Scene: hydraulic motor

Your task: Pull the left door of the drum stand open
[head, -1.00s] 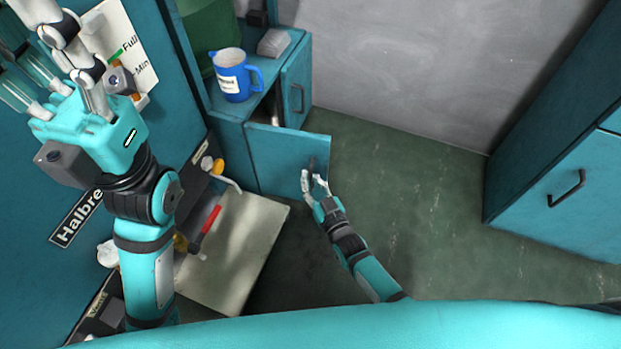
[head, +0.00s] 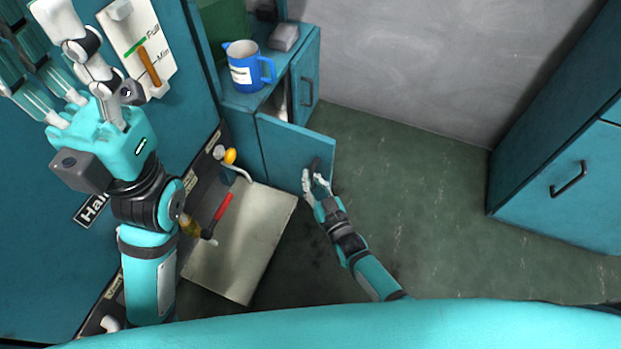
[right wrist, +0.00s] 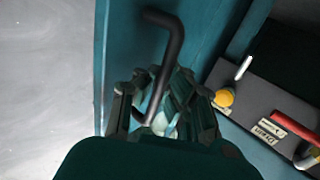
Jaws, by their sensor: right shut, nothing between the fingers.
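The left door (head: 285,152) of the drum stand (head: 238,107) stands partly open, its panel swung out into the room. Its dark handle (head: 315,166) is near the free edge. My right gripper (head: 315,184) is at that handle with its fingers shut. In the right wrist view, the handle (right wrist: 170,45) is a bent dark bar whose lower end reaches the fingers (right wrist: 160,110); the exact contact is unclear. My left gripper (head: 85,112) is at the upper left, fingers spread, empty, in front of the teal cabinet and away from the door.
A blue jug (head: 243,72) and a grey block (head: 284,37) stand on top of the stand. A pale board (head: 245,240) and a red-handled tool (head: 218,210) are at the lower left. Bare green floor (head: 410,210) lies right of the door, before another teal cabinet (head: 585,195).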

